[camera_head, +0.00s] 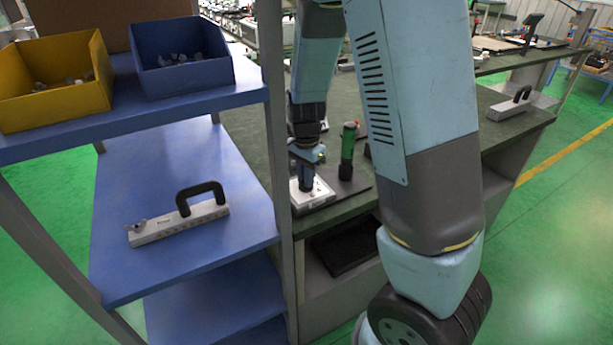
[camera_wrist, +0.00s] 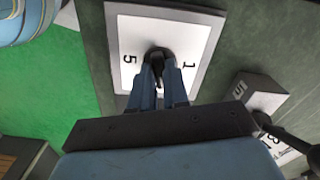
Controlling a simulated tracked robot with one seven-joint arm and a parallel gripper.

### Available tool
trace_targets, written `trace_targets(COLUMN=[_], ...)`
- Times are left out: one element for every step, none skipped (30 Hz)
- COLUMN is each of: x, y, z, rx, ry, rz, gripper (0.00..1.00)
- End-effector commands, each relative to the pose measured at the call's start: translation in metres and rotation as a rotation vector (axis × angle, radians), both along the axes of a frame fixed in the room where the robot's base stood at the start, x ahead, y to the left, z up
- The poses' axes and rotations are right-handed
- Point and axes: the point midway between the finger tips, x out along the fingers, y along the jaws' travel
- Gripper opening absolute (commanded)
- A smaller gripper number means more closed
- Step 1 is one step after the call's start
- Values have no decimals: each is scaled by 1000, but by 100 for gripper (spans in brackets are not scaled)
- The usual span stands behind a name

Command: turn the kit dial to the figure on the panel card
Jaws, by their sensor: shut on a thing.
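The kit dial's white plate (camera_wrist: 128,34) lies on the dark green bench top, with the figures 5 and 1 visible on either side of a dark round knob (camera_wrist: 158,53). My gripper (camera_wrist: 160,68) is shut on the knob, its two blue-grey fingers covering part of the knob and plate. The knob's exact pointing is hidden. In the head view, the plate (camera_head: 325,194) sits near the bench's front edge under my gripper (camera_head: 306,184). A grey block (camera_wrist: 262,88) with a dark figure, perhaps a 5, stands right of the plate; I cannot tell whether it is the panel card.
A green and black upright cylinder (camera_head: 348,150) stands right beside the plate. A blue shelf unit (camera_head: 120,270) at left holds a yellow bin (camera_head: 55,105), a blue bin (camera_head: 190,82) and a handled metal bar (camera_head: 165,226). Its grey post (camera_head: 275,150) rises close to my arm.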

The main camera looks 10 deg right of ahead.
Motion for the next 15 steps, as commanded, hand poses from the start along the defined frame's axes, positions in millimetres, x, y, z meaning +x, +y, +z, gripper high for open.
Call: trace_targets(x=[1, 1, 1, 1, 1, 1, 1, 1, 1, 1, 1, 1, 1, 1, 1], y=[1, 1, 1, 1, 2, 2, 2, 2, 2, 2, 2, 2, 2, 2, 2], z=[0, 0, 0, 0, 0, 0, 0, 0, 1, 1, 1, 1, 1, 1, 1], rx=[0, 1, 1, 1, 1, 1, 1, 1, 1, 2, 2, 2, 2, 2, 2], ry=[-2, -3, -3, -3, -3, -3, -3, -3, -3, -3, -3, -3, -3, -3, -3], rz=[-35, -58, -87, -107, -126, -151, -168, -184, -204, -217, -229, -245, -254, -263, -273], gripper=[0, 0, 0, 0, 0, 0, 0, 0, 0, 0, 0, 0, 0, 0, 0])
